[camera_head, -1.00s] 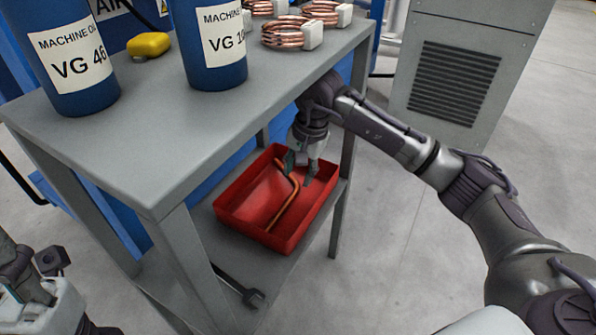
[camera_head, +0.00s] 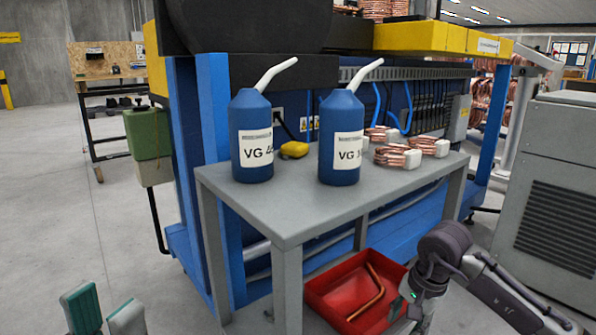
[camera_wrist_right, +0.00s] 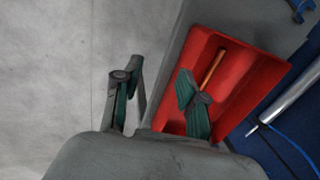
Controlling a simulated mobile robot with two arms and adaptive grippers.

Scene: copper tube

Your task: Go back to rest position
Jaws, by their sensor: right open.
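My left gripper (camera_head: 104,312) shows at the bottom left of the head view, its two teal-padded fingers apart and empty, over the floor. My right gripper (camera_wrist_right: 158,100) is open in the right wrist view, with nothing between its fingers. In the head view, my right arm stands beside the table's lower right, and its fingertips are hard to make out. A bent copper tube (camera_head: 366,306) lies in the red tray (camera_head: 322,290) on the lower shelf. The tube (camera_wrist_right: 213,67) is partly hidden by a finger in the wrist view.
The grey table (camera_head: 285,218) carries two blue oil bottles (camera_head: 252,165) (camera_head: 340,165), a yellow object (camera_head: 294,149) and several copper coils (camera_head: 392,155). A grey vented cabinet (camera_head: 555,190) stands at the right. The floor at the left is clear.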

